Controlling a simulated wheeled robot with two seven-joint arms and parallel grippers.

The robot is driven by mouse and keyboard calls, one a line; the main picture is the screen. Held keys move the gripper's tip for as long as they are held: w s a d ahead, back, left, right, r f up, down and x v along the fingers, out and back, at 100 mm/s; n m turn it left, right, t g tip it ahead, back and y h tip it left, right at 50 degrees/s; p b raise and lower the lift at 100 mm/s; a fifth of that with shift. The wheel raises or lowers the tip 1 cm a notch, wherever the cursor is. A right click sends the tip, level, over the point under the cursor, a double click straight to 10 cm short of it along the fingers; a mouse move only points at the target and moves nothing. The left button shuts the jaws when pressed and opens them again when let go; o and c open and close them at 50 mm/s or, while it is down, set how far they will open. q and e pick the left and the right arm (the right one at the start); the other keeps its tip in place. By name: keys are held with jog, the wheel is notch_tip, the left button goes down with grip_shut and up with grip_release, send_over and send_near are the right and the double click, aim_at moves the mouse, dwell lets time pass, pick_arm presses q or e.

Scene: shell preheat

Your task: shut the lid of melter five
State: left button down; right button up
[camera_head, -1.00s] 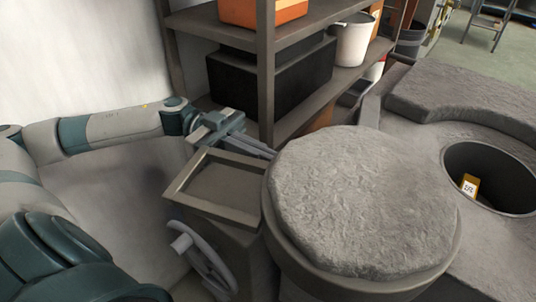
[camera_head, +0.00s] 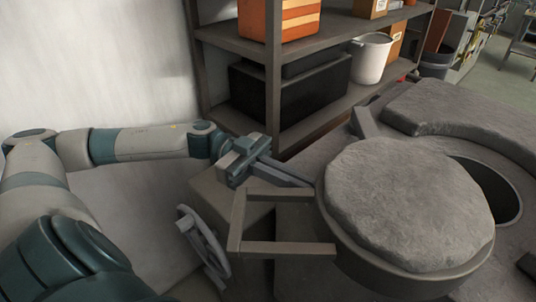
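The lid (camera_head: 405,205) is a thick round disc with a rough grey top in a metal rim. It lies to the left of the round dark opening (camera_head: 505,190) and hides part of it from this view. A rectangular metal bar frame (camera_head: 238,222) stands out from the lid's left side. My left gripper (camera_head: 300,178) is just behind this frame, with its fingers pointing right toward the lid's edge. The fingertips look close to the frame's far bar and the lid; contact and finger gap cannot be made out. My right gripper does not show.
A grey box (camera_head: 207,199) with a handwheel (camera_head: 203,245) stands under the frame. Behind is a shelf rack (camera_head: 272,90) with a black case (camera_head: 310,90) and a white bucket (camera_head: 370,58). A raised curved slab (camera_head: 465,115) lies behind the opening.

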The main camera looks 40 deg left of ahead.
pick_arm(q)
jog(key=shift+s+d+p, duration=0.1)
jog(key=shift+d+p, duration=0.3)
jog(key=shift+d, duration=0.35)
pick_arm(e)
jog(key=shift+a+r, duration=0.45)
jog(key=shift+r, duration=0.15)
